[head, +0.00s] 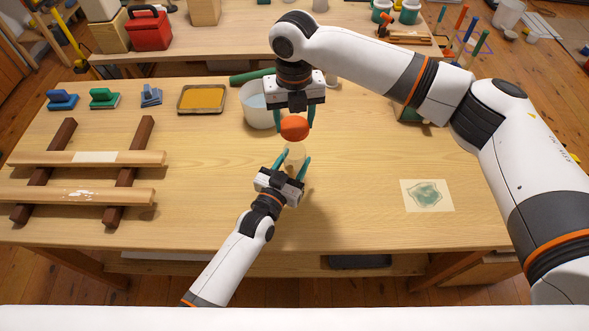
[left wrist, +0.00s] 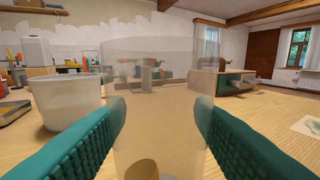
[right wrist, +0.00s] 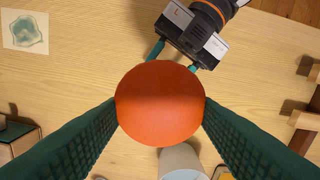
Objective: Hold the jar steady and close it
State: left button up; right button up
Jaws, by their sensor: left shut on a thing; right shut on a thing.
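The clear, see-through jar (head: 294,155) stands upright near the middle of the table. My left gripper (head: 293,164) is shut around its sides. In the left wrist view the jar (left wrist: 160,100) fills the space between the green fingers, and no lid shows at its top edge. My right gripper (head: 294,124) points down and is shut on the round orange lid (head: 295,130). The lid also shows between the fingers in the right wrist view (right wrist: 160,103), where it hides the jar. The lid is above the jar; their exact alignment is hard to tell.
A white bucket (head: 258,108) stands close behind my right gripper. Wooden rails (head: 85,158) lie at the left, and a stencil card (head: 427,195) lies at the right.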

send_over(294, 143)
jog(key=s, duration=0.2)
jog(key=shift+f, duration=2.5)
jog(key=shift+f, duration=0.1)
jog(key=shift+f, duration=0.8)
jog(key=shift+f, duration=0.6)
